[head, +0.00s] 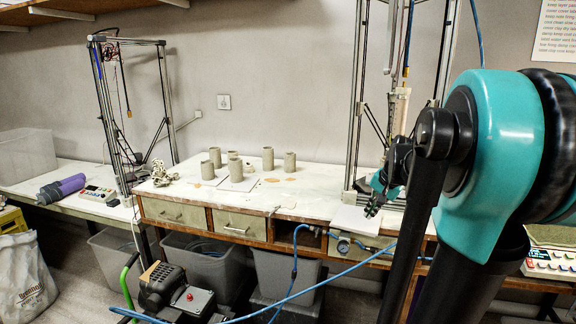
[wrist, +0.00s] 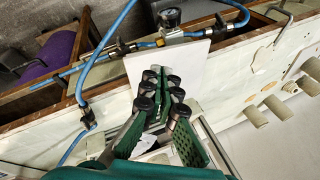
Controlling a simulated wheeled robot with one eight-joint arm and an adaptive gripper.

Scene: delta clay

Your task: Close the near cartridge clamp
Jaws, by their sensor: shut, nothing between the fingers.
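My gripper (head: 374,198) is at the right end of the workbench, in front of the near frame printer (head: 354,110). In the wrist view my gripper (wrist: 163,95) shows green, dark-jointed fingers, shut and empty, over a white board (wrist: 140,66). A pale upright cartridge (head: 399,112) hangs in the near printer, just above my wrist in the picture. The clamp itself cannot be made out; my arm and gripper cover part of that area. I cannot tell whether the gripper touches anything.
Clay cups (head: 267,158) stand on the workbench (head: 290,200), left of the printer. A blue air hose (head: 325,283) crosses in front, beside a pressure gauge (wrist: 170,17). A second frame printer (head: 98,70) stands at the left. Grey bins (head: 205,268) fill the space below.

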